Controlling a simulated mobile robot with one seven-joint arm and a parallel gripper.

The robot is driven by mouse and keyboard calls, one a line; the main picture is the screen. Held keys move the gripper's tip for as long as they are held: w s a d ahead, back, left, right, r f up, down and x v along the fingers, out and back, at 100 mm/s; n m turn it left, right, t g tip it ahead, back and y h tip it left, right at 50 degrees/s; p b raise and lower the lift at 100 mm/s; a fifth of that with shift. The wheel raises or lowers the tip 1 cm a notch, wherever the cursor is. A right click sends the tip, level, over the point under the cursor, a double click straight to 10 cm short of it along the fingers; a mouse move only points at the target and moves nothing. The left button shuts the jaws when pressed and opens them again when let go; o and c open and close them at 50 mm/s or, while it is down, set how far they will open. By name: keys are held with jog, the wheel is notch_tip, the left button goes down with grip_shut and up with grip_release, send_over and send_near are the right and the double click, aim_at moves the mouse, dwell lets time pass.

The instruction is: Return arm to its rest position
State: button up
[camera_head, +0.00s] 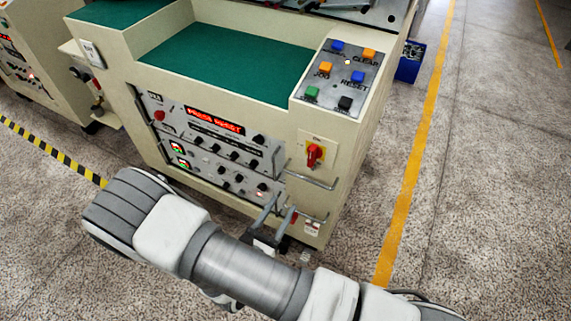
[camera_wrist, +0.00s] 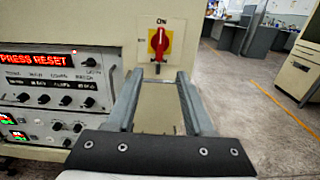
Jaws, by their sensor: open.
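My gripper (camera_head: 274,214) is in front of the lower right part of the machine's front, with my arm across the bottom of the head view. In the wrist view my gripper (camera_wrist: 156,76) is open, its two grey fingers apart with nothing between them. A red rotary switch (camera_head: 314,154) on a yellow plate is on the machine front. In the wrist view the red switch (camera_wrist: 159,41) stands upright under the word "ON", just beyond the fingertips. I cannot tell whether the fingers touch anything.
The cream machine has a control panel whose display (camera_head: 215,121) reads "PRESS RESET". A button panel (camera_head: 340,78) with coloured buttons is on top, beside a green surface (camera_head: 230,62). Metal handles (camera_head: 310,178) stick out from the front. Open floor lies right, beyond a yellow line (camera_head: 412,165).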

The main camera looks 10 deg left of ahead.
jog(key=d+r+m+g+h+p, duration=0.1)
jog(key=d+r+m+g+h, duration=0.4)
jog(key=d+r+m+g, duration=1.05)
jog(key=s+d+r+m+t+y, duration=0.1)
jog(key=s+r+m+y, duration=0.1)
jog(key=r+m, duration=0.3)
jog(key=s+d+r+m+t+y+p, duration=0.1)
jog(key=s+d+r+m+y, duration=0.1)
jog(key=r+m+y, duration=0.3)
jog(key=s+d+r+m+t+y, duration=0.2)
jog(key=s+r+m+y, duration=0.2)
jog(key=r, duration=0.5)
jog(key=shift+r+m+p, duration=0.3)
jog(key=shift+r+m, duration=0.05)
jog(key=shift+m, duration=0.8)
